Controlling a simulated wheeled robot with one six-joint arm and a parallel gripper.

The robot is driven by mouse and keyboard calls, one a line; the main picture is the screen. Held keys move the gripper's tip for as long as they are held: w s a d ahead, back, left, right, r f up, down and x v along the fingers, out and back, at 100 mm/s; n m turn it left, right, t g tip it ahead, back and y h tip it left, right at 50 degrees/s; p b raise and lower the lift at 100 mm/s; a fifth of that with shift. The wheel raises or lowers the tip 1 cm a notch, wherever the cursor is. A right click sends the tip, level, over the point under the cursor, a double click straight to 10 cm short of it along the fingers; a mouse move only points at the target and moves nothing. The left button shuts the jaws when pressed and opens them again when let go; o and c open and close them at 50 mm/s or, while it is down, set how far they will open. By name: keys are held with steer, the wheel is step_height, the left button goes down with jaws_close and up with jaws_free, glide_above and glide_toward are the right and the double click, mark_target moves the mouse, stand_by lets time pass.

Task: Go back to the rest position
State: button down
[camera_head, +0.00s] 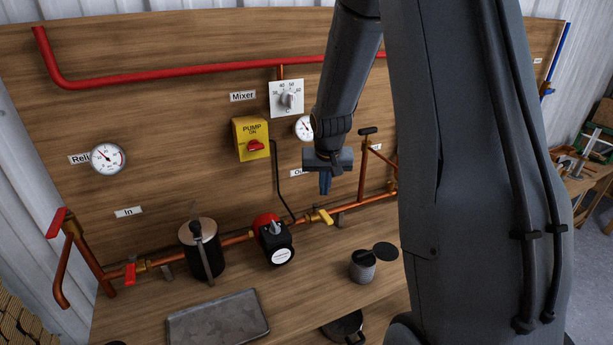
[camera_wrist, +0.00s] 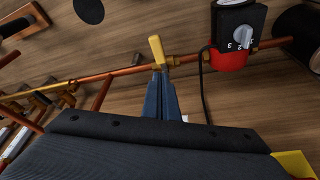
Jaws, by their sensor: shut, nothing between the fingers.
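My gripper (camera_head: 325,184) is in front of the wooden panel in the head view, right of the yellow pump switch box (camera_head: 252,139) and above the copper pipe. Its fingers point down and are together, with nothing between them. In the wrist view my gripper (camera_wrist: 162,78) shows closed fingers, and the yellow valve handle (camera_wrist: 157,50) appears just beyond their tips. In the head view that yellow handle (camera_head: 323,216) sits on the pipe below my gripper, with a gap between. My arm hides part of the right side of the panel.
A red-topped pump (camera_head: 273,240) and a dark cylinder (camera_head: 202,249) sit along the pipe. A grey tray (camera_head: 217,317) and an open can (camera_head: 362,265) stand on the bench. A mixer dial (camera_head: 287,98), gauges and a red pipe (camera_head: 180,73) are on the panel.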

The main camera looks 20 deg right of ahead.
steer(key=s+a+f+n+g+b, duration=0.1)
steer(key=s+a+f+n+b, duration=0.1)
steer(key=s+a+b, duration=0.2)
steer(key=s+a+f+n+g+y+b, duration=0.1)
steer(key=s+a+b, duration=0.3)
steer(key=s+a, duration=0.6)
steer(key=s+f+n, duration=0.1)
steer(key=s, duration=0.5)
steer(key=shift+s+a+f+b, duration=0.15)
steer(key=shift+s+f+b, duration=0.15)
steer(key=shift+s, duration=0.1)
